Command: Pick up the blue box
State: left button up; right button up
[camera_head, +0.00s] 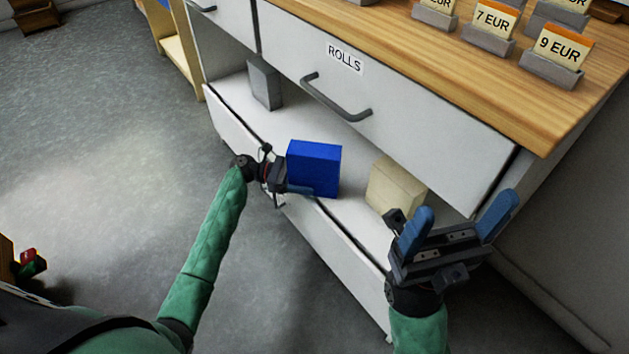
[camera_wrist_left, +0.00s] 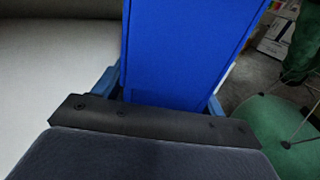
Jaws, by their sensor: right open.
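The blue box (camera_head: 314,167) stands upright on the white lower shelf of the counter, or just above it; I cannot tell which. My left gripper (camera_head: 298,188) is at its left, near side. In the left wrist view the blue box (camera_wrist_left: 185,50) fills the space between the two blue fingers, one close against each side, and the jaws look closed on it. The finger tips (camera_wrist_left: 163,92) are partly hidden by the box and the palm. My right gripper (camera_head: 459,228) is open and empty, to the right of the box, in front of a cream box.
The cream box (camera_head: 395,186) stands on the shelf to the right, and a grey box (camera_head: 265,82) stands further left. A drawer front labelled ROLLS (camera_head: 345,58) overhangs the shelf. Price holders (camera_head: 488,33) stand on the wooden top.

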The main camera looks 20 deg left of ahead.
pick_arm(q)
grip_shut()
jog(key=shift+r, duration=0.1)
